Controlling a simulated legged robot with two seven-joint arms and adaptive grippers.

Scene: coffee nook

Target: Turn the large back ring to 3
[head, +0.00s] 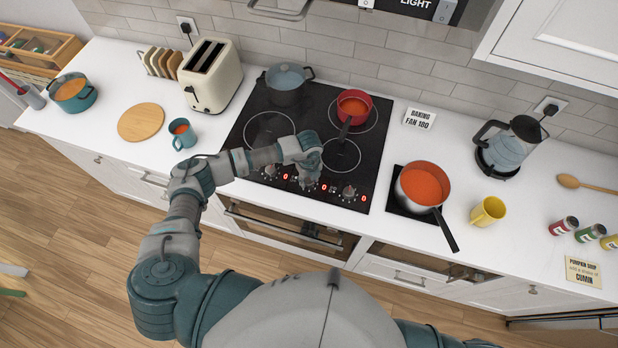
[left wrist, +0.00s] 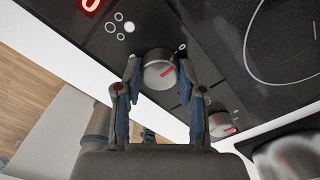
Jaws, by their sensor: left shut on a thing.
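The black cooktop (head: 320,118) has a row of silver knobs along its front edge. The red digits that show beside them read 0. A large ring (head: 373,123) at the back right has a small red pan (head: 355,98) on it. My left gripper (head: 309,180) is over the front panel at a middle knob, partly covering it. In the left wrist view its fingers stand on both sides of a silver knob (left wrist: 158,76) with a red pointer line, shut on it. A second knob (left wrist: 221,125) is beside it. My right gripper is out of view.
A grey pot (head: 285,92) stands at the cooktop's back left. A saucepan of orange soup (head: 425,184) sits right of the cooktop, its handle over the counter front. A toaster (head: 212,80) and teal mug (head: 183,134) stand left.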

